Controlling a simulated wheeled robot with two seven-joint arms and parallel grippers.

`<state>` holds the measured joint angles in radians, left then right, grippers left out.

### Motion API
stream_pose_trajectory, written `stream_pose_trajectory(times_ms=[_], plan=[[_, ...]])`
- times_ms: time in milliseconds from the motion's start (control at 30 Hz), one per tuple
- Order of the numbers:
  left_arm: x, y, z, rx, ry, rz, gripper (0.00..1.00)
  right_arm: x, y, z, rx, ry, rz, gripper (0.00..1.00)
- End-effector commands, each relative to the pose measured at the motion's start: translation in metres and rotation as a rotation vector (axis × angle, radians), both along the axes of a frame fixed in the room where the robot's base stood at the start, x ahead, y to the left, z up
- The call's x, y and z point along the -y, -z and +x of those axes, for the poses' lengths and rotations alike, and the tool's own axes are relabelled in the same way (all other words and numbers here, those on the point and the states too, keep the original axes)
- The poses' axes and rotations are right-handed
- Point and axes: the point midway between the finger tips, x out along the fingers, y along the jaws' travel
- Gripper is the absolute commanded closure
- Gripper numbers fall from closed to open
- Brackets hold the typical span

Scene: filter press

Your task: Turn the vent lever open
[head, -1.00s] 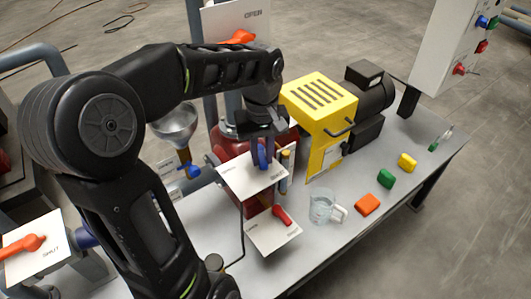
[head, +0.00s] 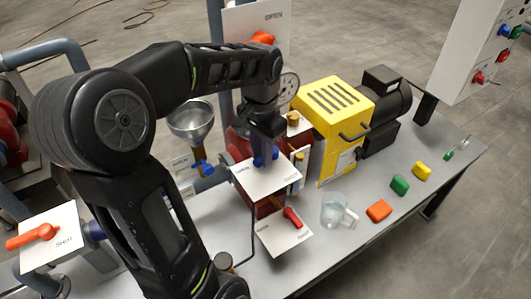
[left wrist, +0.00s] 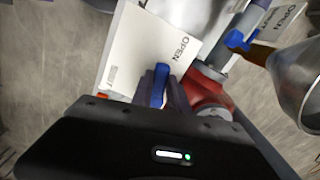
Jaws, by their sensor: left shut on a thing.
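The vent lever appears to be the small blue lever (head: 275,154) at a white label plate (head: 268,178) in front of the red pump body. My left gripper (head: 265,156) is over it from above and partly hides it. In the left wrist view the blue lever (left wrist: 159,86) stands between the fingers of my left gripper (left wrist: 160,98), which is shut on it. The word OPEN is printed on the white plate (left wrist: 145,50) near the lever. The lever's exact angle is hard to tell. My right gripper is not in view.
A yellow housing (head: 333,112) is close on the right. A red lever (head: 293,217), a clear jug (head: 337,210) and coloured blocks (head: 379,211) are at the front.

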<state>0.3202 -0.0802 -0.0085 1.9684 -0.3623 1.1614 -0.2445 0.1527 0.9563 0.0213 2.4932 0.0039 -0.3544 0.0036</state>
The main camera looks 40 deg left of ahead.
Motion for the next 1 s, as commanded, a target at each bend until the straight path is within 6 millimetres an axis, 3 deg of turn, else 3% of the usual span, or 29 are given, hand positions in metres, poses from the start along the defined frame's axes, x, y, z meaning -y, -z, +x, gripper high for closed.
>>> stream_pose_trajectory(times_ms=[400, 900, 933, 1000], plan=[[-0.0094, -0.0008, 0.0022, 0.002, 0.225, 0.001, 1.0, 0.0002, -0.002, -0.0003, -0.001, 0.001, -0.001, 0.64], [-0.0103, -0.0007, 0.0026, 0.002, 0.254, 0.002, 1.0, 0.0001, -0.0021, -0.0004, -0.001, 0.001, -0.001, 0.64], [-0.0103, -0.0007, 0.0026, 0.002, 0.253, 0.002, 0.79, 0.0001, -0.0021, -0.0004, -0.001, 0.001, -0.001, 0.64], [-0.0103, -0.0007, 0.0025, 0.002, 0.253, 0.002, 0.74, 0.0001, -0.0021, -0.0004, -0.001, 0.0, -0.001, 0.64]])
